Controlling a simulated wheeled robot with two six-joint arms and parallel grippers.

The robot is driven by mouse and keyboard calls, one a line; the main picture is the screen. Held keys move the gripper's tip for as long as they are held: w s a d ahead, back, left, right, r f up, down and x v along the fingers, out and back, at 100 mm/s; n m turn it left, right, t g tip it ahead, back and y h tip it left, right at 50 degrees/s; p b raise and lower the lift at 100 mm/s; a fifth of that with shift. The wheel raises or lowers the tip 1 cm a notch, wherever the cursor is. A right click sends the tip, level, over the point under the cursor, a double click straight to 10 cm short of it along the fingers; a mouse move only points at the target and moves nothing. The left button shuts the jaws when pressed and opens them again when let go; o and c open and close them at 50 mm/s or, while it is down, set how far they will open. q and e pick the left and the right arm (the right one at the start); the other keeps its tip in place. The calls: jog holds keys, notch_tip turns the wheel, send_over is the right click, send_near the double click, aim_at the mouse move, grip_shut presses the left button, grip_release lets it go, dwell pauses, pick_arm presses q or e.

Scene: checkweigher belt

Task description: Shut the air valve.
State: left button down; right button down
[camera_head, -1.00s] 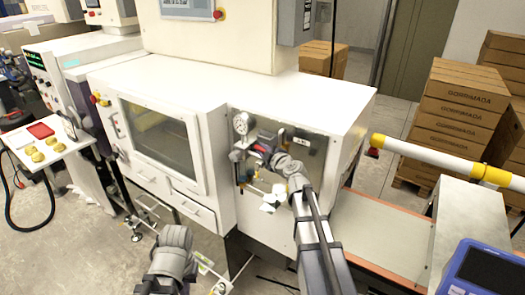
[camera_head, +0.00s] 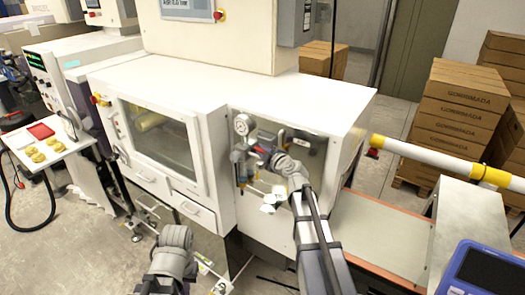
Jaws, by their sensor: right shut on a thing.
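The air valve assembly (camera_head: 239,156) is on the front of the white machine, below a round pressure gauge (camera_head: 242,124). My right gripper (camera_head: 259,157) is at the valve, shut on its handle. A bit of red shows beside the jaws. The jaws cover most of the handle, so its exact angle is hard to tell. The machine's screen (camera_head: 187,4) is cut by the top edge and its text appears to read "Air 0.0 bar".
The white machine (camera_head: 290,95) has a window with a yellow roller (camera_head: 147,122) behind it. A yellow and white rail (camera_head: 430,155) and a belt (camera_head: 385,235) lie to the right. A blue-framed display (camera_head: 490,270) is at the lower right. Stacked cartons (camera_head: 465,105) stand behind.

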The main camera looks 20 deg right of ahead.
jog(key=shift+g+p, duration=0.4)
jog(key=shift+f+n, duration=0.3)
jog(key=c, duration=0.8)
grip_release()
jog(key=p+v, duration=0.2)
jog(key=v, duration=0.6)
jog(key=shift+a+r+p, duration=0.1)
jog(key=shift+p, duration=0.3)
jog(key=shift+w, duration=0.1)
